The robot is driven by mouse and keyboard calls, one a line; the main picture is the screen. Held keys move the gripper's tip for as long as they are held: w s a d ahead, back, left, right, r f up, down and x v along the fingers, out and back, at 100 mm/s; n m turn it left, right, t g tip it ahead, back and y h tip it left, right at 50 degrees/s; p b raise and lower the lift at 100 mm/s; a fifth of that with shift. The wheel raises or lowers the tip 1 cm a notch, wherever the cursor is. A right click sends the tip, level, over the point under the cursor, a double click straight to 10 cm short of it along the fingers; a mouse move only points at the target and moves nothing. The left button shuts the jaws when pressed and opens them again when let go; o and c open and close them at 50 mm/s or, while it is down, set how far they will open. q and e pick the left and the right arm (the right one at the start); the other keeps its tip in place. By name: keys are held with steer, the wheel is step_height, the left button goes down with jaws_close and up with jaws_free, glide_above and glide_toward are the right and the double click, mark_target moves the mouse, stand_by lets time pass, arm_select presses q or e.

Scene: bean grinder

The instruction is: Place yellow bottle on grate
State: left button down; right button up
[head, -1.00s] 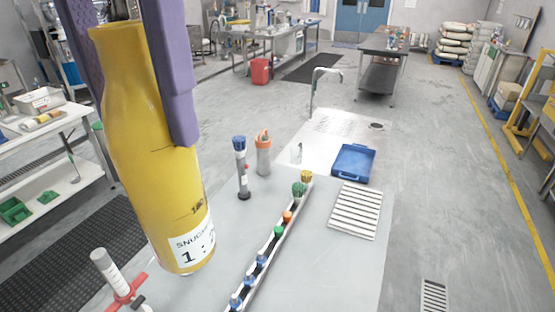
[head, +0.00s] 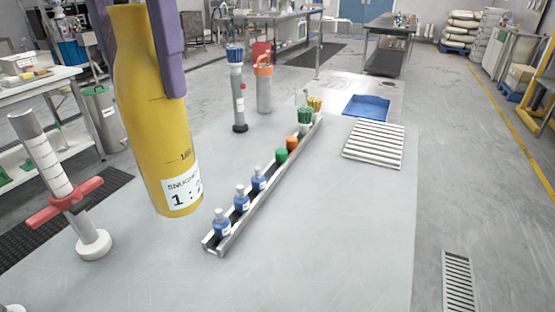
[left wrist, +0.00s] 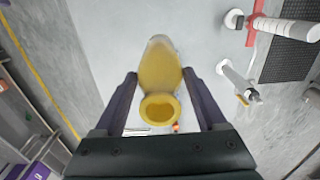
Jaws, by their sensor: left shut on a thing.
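The yellow bottle (head: 160,120) hangs upright in the left part of the head view, with a white label near its base. My left gripper (head: 150,45) has purple fingers and is shut on the bottle's upper part. In the left wrist view the bottle (left wrist: 160,75) sits between the two fingers of my left gripper (left wrist: 160,90), its open mouth toward the camera. The grate (head: 374,143), a white slatted rack, lies flat on the table to the right of the bottle. It is empty. My right gripper is not in view.
A metal rail (head: 265,190) with several small bottles runs diagonally between the bottle and the grate. A blue tray (head: 367,107) lies behind the grate. A red-handled tool (head: 65,185) stands at left. The front table surface (head: 310,260) is clear.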

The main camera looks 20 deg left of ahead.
mark_target(177, 199)
arm_select(q)
steer(key=shift+f, duration=0.65)
step_height(177, 199, down, 15)
steer(key=b, duration=0.3)
steer(key=shift+a, duration=0.1)
steer(key=shift+w+f+b, duration=0.1)
steer(key=shift+f+b, duration=0.25)
steer(key=shift+f, duration=2.1)
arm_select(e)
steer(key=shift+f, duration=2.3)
arm_select(q)
steer(key=shift+c, duration=1.9)
jaws_free()
steer(key=shift+f, duration=0.15)
steer(key=o, duration=0.4)
